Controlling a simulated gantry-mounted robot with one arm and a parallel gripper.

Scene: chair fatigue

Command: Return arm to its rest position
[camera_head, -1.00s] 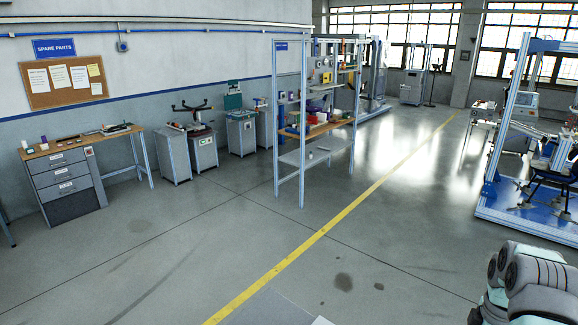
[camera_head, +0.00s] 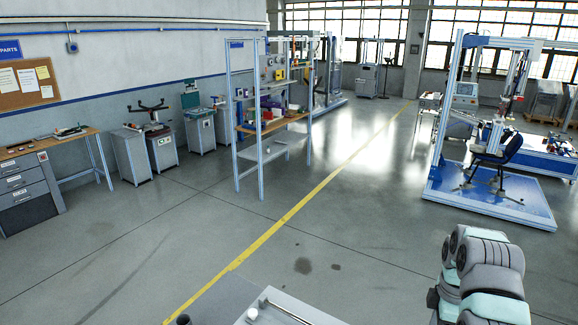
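My arm (camera_head: 485,270) shows at the lower right as rounded grey links with pale teal bands. It looks folded close to my body. My gripper is outside the view, so its fingers and anything in them are hidden. Part of my own grey base shows along the bottom edge.
A blue test rig (camera_head: 490,205) with a dark chair (camera_head: 497,150) stands at the right. A shelving rack (camera_head: 262,150) stands at the middle left. A drawer workbench (camera_head: 30,190) and cabinets line the left wall. The floor around the yellow line (camera_head: 290,215) is clear.

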